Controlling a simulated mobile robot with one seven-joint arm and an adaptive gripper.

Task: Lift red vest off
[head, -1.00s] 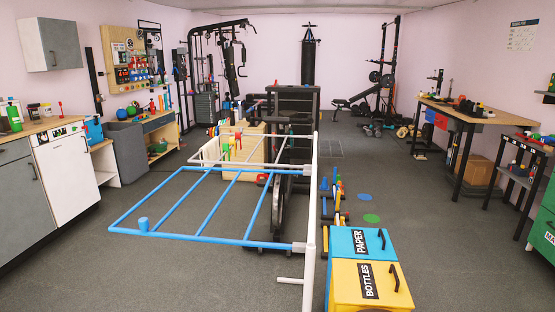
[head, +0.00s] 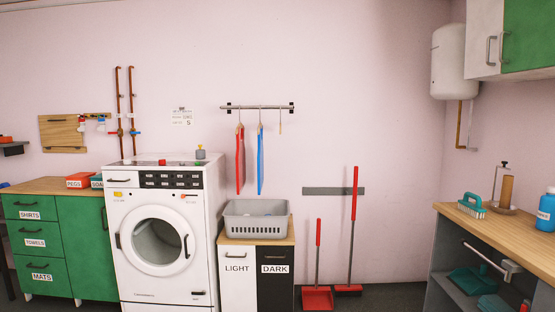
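A red vest (head: 240,160) hangs edge-on from a hanger on a wall-mounted metal rail (head: 256,107). A blue garment (head: 260,160) hangs just to its right, apart from it by a narrow gap. A bare hanger or hook (head: 280,122) is at the right of the rail. The vest hangs above and behind a grey laundry basket (head: 256,219). My gripper does not show in the head view.
The basket stands on a cabinet marked LIGHT and DARK (head: 237,282). A white washing machine (head: 160,238) is left of it. A red dustpan (head: 317,298) and brush stand at right. A wooden counter (head: 500,225) is at far right.

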